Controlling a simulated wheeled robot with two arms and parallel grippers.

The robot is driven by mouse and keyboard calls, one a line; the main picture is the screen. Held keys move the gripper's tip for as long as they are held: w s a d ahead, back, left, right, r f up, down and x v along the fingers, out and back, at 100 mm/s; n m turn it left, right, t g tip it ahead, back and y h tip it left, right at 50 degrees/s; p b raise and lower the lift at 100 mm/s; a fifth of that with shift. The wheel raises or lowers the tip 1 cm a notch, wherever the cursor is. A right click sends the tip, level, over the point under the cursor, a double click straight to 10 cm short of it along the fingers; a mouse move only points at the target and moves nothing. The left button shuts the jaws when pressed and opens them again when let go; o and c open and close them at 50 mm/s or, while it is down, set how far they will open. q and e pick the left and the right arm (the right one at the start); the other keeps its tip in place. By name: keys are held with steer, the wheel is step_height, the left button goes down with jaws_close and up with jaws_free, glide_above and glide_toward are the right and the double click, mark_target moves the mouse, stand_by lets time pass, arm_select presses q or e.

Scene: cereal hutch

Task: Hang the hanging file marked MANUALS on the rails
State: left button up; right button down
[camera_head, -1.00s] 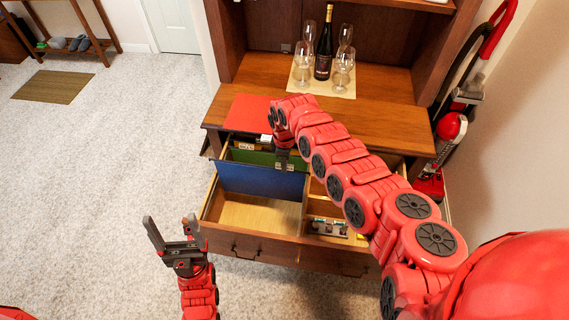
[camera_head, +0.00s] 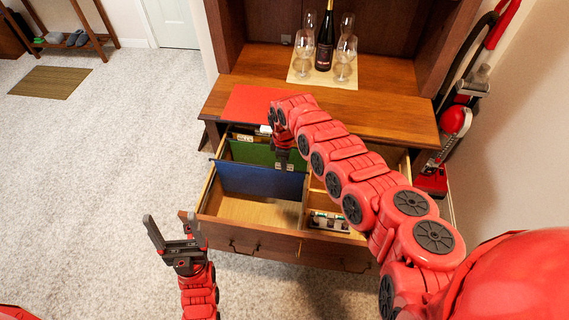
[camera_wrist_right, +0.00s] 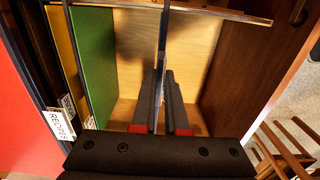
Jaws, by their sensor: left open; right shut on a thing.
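A blue hanging file (camera_head: 258,181) stands upright across the left compartment of the open drawer (camera_head: 262,246), in front of a green file (camera_head: 252,152). Its marking cannot be read. My right gripper (camera_head: 284,158) is shut on its top edge, near its right end. In the right wrist view the held file (camera_wrist_right: 163,65) shows edge-on as a thin strip between the fingers (camera_wrist_right: 162,100). Its upper end is at a rail (camera_wrist_right: 215,13); I cannot tell whether its hook rests there. My left gripper (camera_head: 172,240) is open and empty, left of the drawer front.
In the right wrist view, a green file (camera_wrist_right: 93,65), a yellow file (camera_wrist_right: 62,45) and a tab reading RECIPES (camera_wrist_right: 60,123) are to the left. A red sheet (camera_head: 250,104) is on the countertop. Glasses and a bottle (camera_head: 325,45) stand behind. The drawer's front left space is empty.

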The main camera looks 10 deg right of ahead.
step_height(320, 180, down, 6)
steer(key=b, duration=0.5)
steer(key=shift+f, duration=0.2)
steer(key=c, duration=0.5)
jaws_free()
steer(key=shift+c, duration=0.2)
steer(key=shift+r, duration=0.1)
steer(key=shift+r+p, duration=2.15)
steer(key=shift+r, duration=0.35)
steer(key=shift+f, duration=0.1)
steer(key=shift+s, duration=0.1)
